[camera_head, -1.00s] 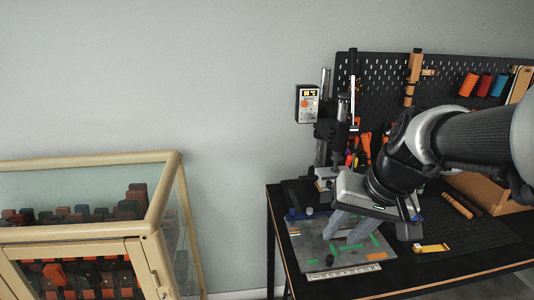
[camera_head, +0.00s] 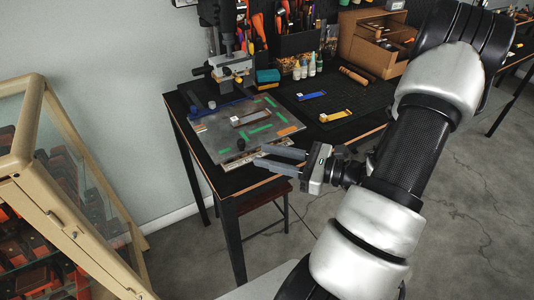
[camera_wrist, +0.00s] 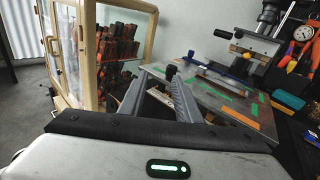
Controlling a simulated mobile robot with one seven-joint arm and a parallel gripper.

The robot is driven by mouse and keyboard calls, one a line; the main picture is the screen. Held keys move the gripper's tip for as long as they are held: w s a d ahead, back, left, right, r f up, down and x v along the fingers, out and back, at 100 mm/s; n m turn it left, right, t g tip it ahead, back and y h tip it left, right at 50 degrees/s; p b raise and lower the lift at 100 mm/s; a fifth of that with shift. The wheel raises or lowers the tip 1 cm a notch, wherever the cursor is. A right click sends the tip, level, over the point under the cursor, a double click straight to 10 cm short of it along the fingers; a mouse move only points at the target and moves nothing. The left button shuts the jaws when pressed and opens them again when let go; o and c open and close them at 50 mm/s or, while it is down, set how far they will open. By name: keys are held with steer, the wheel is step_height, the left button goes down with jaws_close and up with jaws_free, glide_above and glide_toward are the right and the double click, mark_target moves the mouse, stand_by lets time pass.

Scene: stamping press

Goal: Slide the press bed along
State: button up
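The stamping press (camera_head: 215,38) stands at the back left of the black table, its upper part cut off by the picture's top edge. Its pale bed (camera_head: 230,67) sits low at the front of the press, and the bed also shows at upper right in the wrist view (camera_wrist: 252,47). My gripper (camera_head: 262,155) is open and empty, near the table's front edge and well short of the press. In the wrist view its two grey fingers (camera_wrist: 158,80) are spread apart. A black knob (camera_wrist: 171,70) on the grey board shows beyond them.
The grey board (camera_head: 215,140) with green strips lies before the press. A blue tag (camera_head: 311,96) and a yellow tag (camera_head: 334,116) lie on the dark mat. Bottles (camera_head: 304,70) and a cardboard organizer (camera_head: 365,45) stand behind. A glass cabinet (camera_head: 45,195) is at left.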

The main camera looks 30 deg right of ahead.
steer(key=w+a, duration=0.1)
steer(key=w, duration=0.1)
steer(key=w+m+t, duration=0.1)
steer(key=w, duration=0.1)
steer(key=w+a+m+h, duration=0.1)
steer(key=w, duration=0.1)
steer(key=shift+w+a+f+t+b, duration=0.3)
steer(key=shift+w+a+b, duration=0.05)
steer(key=shift+w, duration=0.1)
jaws_close()
